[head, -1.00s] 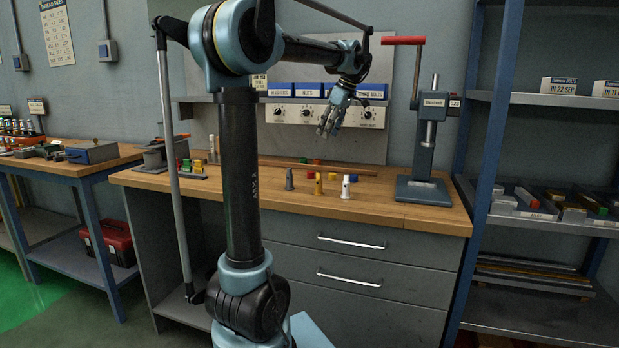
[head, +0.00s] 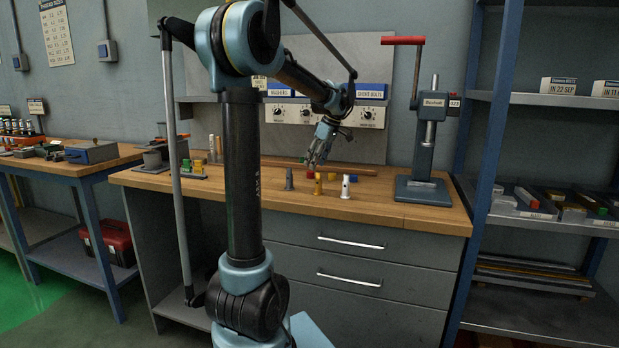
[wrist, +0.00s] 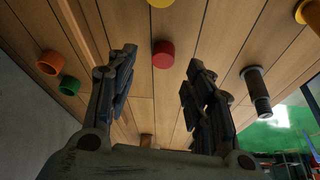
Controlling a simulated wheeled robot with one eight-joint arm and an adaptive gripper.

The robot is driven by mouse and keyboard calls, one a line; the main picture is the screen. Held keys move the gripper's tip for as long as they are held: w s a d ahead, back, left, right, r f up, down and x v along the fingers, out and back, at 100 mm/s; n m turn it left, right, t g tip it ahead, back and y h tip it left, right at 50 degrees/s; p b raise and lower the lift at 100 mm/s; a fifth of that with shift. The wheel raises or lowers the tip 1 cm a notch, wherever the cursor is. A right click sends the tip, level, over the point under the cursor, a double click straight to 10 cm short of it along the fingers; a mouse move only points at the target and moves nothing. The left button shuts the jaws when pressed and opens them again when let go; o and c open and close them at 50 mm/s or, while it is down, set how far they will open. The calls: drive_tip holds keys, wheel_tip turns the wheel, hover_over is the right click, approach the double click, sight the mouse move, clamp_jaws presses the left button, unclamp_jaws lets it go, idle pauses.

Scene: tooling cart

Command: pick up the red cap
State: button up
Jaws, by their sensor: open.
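The red cap (head: 310,175) sits on the wooden bench top, just below my gripper (head: 317,158) in the head view. In the wrist view the red cap (wrist: 163,54) shows as a short round piece, framed in the gap between the two fingers of my gripper (wrist: 161,68). My gripper is open, empty and pointing down. The fingers are spread on either side of the cap in that view. They appear above it, not touching. In the head view the fingers partly cover the area behind the cap.
A brass peg (head: 318,186), a grey peg (head: 289,180) and a white peg (head: 345,188) stand close by. A yellow cap (wrist: 161,2), an orange cap (wrist: 51,63) and a green cap (wrist: 69,86) lie around. An arbor press (head: 423,188) stands at the right.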

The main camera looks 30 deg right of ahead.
sight(310, 172)
drive_tip(key=x, duration=0.4)
drive_tip(key=shift+a+f, duration=0.1)
drive_tip(key=shift+a, duration=0.05)
drive_tip(key=c, duration=0.8)
